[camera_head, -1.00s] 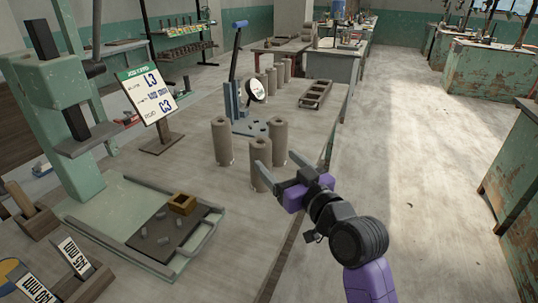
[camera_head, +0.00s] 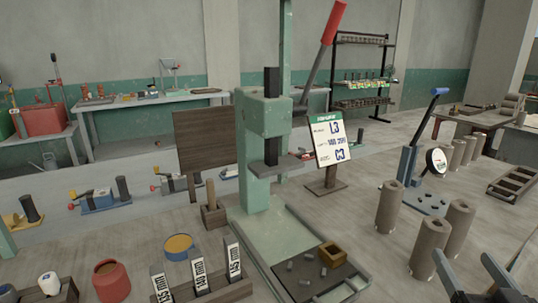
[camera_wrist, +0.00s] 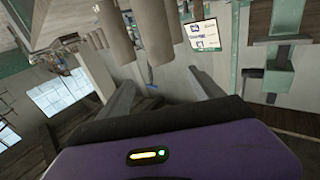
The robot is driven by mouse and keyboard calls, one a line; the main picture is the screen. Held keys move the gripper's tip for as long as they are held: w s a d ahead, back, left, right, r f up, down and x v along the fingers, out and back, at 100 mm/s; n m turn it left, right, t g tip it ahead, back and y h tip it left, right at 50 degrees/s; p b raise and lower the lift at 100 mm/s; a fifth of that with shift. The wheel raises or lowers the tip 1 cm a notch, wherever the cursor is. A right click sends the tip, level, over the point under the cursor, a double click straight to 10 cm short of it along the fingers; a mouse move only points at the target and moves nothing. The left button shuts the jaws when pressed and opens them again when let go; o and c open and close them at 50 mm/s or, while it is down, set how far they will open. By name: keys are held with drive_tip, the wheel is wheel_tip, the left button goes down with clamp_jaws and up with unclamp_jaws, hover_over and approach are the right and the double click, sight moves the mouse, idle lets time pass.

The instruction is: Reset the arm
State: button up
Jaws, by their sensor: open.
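My gripper (camera_head: 466,271) is at the lower right of the head view, cut off by the frame's edge. Its two dark fingers stand apart with nothing between them. Grey-brown clay cylinders stand near it on the table, one (camera_head: 390,207) to its upper left and another (camera_head: 429,247) just behind it. In the wrist view the fingers (camera_wrist: 158,100) are spread and empty, and the picture is turned, with cylinders (camera_wrist: 155,31) at the top and the sign (camera_wrist: 202,36) at upper right. Most of my arm is out of the head view.
A green press (camera_head: 262,150) stands mid-table, with a tray (camera_head: 366,275) holding a small brown box (camera_head: 331,254) and grey bits. A sign (camera_head: 329,140) and a blue-handled tester (camera_head: 411,160) stand behind. Labelled blocks (camera_head: 201,276) and a red pot (camera_head: 111,282) are at front left.

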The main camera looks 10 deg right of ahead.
drive_tip(key=s+a+f+n+g+y+p, duration=0.1)
drive_tip(key=s+a+f+n+y+p, duration=0.1)
drive_tip(key=s+a, duration=0.8)
drive_tip(key=s+a+f+n+g+y+p, duration=0.1)
drive_tip(key=s+a+f+y+p, duration=0.3)
drive_tip(key=s, duration=1.5)
drive_tip(key=a+f+n+p, duration=0.1)
drive_tip(key=a+f, duration=0.2)
drive_tip(key=a, duration=0.4)
drive_tip(key=shift+a+g, duration=0.3)
drive_tip(key=shift+w, duration=0.1)
